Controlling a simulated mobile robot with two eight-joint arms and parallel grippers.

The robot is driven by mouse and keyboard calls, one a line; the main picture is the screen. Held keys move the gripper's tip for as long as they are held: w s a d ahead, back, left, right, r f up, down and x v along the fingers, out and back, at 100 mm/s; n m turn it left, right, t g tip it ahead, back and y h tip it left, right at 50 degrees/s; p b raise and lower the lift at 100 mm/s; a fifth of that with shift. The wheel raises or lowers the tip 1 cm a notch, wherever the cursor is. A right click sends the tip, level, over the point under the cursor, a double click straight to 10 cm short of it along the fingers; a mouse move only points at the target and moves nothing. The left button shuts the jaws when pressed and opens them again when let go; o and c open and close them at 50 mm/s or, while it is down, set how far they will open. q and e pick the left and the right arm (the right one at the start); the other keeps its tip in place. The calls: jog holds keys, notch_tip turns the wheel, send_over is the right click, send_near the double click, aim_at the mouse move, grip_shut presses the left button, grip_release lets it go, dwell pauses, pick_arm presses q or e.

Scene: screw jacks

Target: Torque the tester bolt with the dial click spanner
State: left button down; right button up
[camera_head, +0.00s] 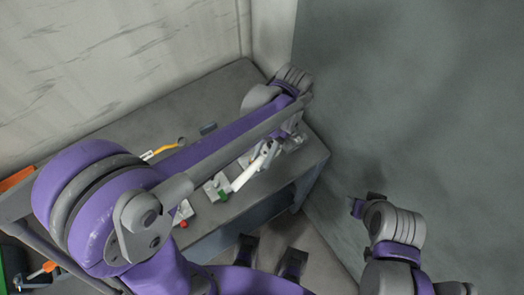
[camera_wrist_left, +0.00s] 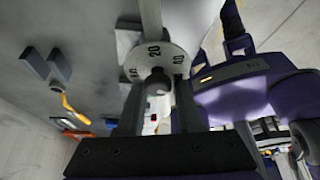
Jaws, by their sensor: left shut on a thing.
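The dial click spanner shows in the left wrist view as a round pale dial (camera_wrist_left: 155,58) with printed numbers, among them 20 and 40, and a grey shaft running up from it. My left gripper (camera_wrist_left: 159,95) is shut on it, with a finger on each side of the central knob. In the head view a pale bar, which looks like the spanner (camera_head: 245,174), slants down-left from my left gripper (camera_head: 269,149) at the bench's right end. The tester bolt cannot be made out; my arm covers much of that area. My right gripper (camera_head: 365,204) hangs away from the bench, apparently empty.
The grey bench (camera_head: 222,90) runs along the wall. A green-and-white block (camera_head: 218,188), a red-tipped item (camera_head: 182,222) and a yellow-handled tool (camera_head: 158,151) lie on it.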

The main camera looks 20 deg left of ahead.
pick_arm(q)
jog(key=shift+f+b, duration=0.65)
jog(key=shift+f, duration=0.2)
dwell(0.3)
jog(key=shift+w+a+m+t+y, duration=0.15)
jog(key=shift+w+a+m+y, duration=0.15)
jog(key=shift+a+m, duration=0.3)
jog(key=shift+w+a+m+t+y, duration=0.2)
jog(key=shift+w+a+m, duration=0.15)
jog(key=shift+a+m, duration=0.25)
jog(key=shift+w+a+m+t+y, duration=0.4)
jog(key=shift+w+a+m, duration=0.55)
jog(key=shift+m, duration=0.25)
jog(key=shift+w+a+m+t+y, duration=0.15)
jog(key=shift+w+a+m+t, duration=0.1)
jog(key=shift+w+a+m, duration=0.25)
jog(key=shift+w+a+m+t+y, duration=0.2)
jog(key=shift+w+a+m, duration=0.1)
jog(key=shift+w+m, duration=0.4)
jog(key=shift+w+a+m+t, duration=0.25)
jog(key=shift+w+a+m, duration=0.05)
jog(key=shift+w+m, duration=0.3)
jog(key=shift+w+a+m+t, duration=0.25)
jog(key=shift+w+m, duration=0.35)
jog(key=shift+s+d+n+g, duration=0.35)
jog(key=shift+s+n+g, duration=0.05)
jog(key=shift+s+n, duration=0.35)
jog(key=shift+s, duration=0.1)
jog(key=shift+r+p, duration=0.2)
jog(key=shift+p, duration=0.15)
